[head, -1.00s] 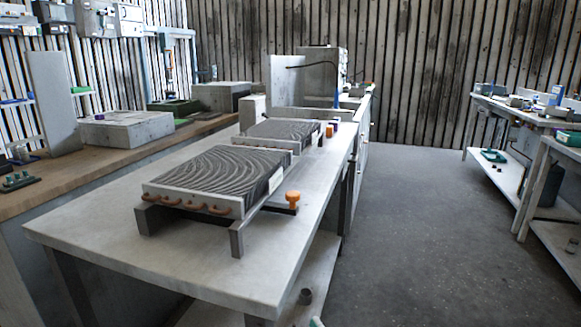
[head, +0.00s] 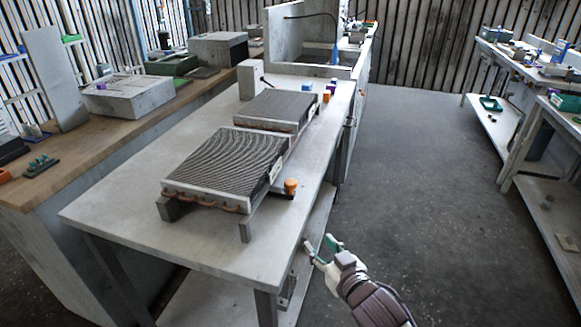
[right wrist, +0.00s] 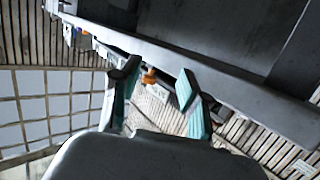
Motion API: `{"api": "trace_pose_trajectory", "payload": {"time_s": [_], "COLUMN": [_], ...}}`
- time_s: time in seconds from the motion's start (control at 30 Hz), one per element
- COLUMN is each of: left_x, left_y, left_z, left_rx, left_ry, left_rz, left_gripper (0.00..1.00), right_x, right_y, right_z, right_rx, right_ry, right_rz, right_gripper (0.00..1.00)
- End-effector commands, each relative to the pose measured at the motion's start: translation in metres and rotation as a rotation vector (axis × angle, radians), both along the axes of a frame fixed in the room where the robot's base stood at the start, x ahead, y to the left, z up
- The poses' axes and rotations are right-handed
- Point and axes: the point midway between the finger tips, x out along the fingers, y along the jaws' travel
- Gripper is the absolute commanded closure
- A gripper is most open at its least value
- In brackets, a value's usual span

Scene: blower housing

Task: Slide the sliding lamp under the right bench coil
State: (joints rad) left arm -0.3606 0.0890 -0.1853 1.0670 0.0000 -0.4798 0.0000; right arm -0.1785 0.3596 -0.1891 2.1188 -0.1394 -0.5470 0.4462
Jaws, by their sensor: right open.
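Two finned coils lie on the grey bench (head: 130,210): a near coil (head: 225,165), raised on grey supports, and a far coil (head: 272,110). I cannot tell which is the right one. An orange knob (head: 291,186) stands at the near coil's right side; it also shows in the right wrist view (right wrist: 150,76). No lamp is clearly recognizable; I cannot tell whether the knob belongs to it. My right gripper (head: 321,246) is open and empty beside the bench's right edge, below and right of the knob. Its green-padded fingers (right wrist: 157,82) show apart in the wrist view. My left gripper is not seen.
Small blue and orange blocks (head: 328,94) stand near the bench's far right edge. A lower shelf (head: 312,235) lies under the bench top. A wooden counter (head: 75,150) runs along the left. The floor (head: 420,170) to the right is open, up to another workbench (head: 525,70).

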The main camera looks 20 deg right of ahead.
Motion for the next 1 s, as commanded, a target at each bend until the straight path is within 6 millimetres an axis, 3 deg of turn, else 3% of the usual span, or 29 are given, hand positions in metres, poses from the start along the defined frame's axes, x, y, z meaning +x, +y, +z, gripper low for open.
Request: {"api": "trace_pose_trajectory", "payload": {"time_s": [0.03, 0.1, 0.3, 0.57, 1.0], "left_x": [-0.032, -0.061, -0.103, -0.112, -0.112], "left_y": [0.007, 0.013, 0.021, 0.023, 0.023], "left_z": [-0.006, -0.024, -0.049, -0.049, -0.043], "left_rx": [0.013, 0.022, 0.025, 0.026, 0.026], "left_ry": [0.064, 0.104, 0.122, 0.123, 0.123], "left_rz": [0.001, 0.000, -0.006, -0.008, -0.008], "left_gripper": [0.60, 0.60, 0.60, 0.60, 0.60], "right_x": [0.009, 0.020, 0.037, 0.060, 0.147], "right_y": [-0.006, -0.009, -0.006, -0.001, 0.017], "right_z": [0.016, 0.024, 0.047, 0.055, 0.054], "right_rx": [-0.003, 0.008, 0.036, 0.043, 0.042], "right_ry": [-0.019, -0.063, -0.184, -0.213, -0.211], "right_rz": [-0.003, 0.007, 0.063, 0.076, 0.076], "right_gripper": [0.55, 0.55, 0.55, 0.55, 0.55]}}
